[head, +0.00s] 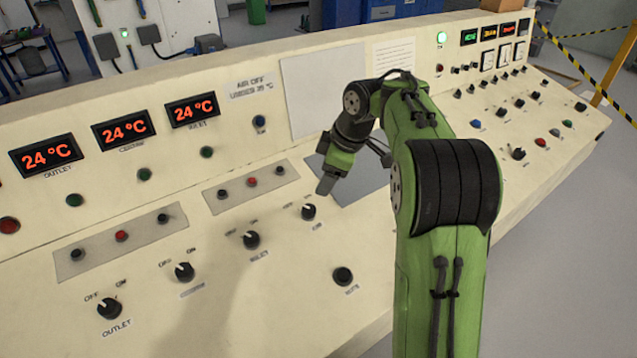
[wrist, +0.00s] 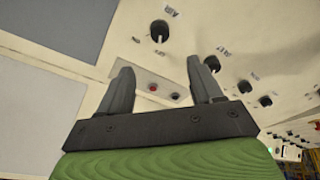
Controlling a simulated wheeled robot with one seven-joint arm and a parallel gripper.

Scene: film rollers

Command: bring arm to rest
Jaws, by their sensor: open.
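My gripper (head: 326,184) hangs from my green arm over the cream control panel (head: 215,300), just up and right of the AIR knob (head: 308,211). In the wrist view the two grey fingers of my gripper (wrist: 163,82) stand apart with nothing between them. The AIR knob shows beyond the fingertips in the wrist view (wrist: 159,31). Whether the fingers touch the panel is hard to tell, but a gap to the knob seems to show.
More knobs, OUTLET (head: 109,308), a middle one (head: 184,271) and INLET (head: 251,239), line the panel at left. A separate black knob (head: 343,276) sits near my arm. Three displays (head: 122,130) read 24 °C. A yellow-black barrier (head: 612,72) stands at right.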

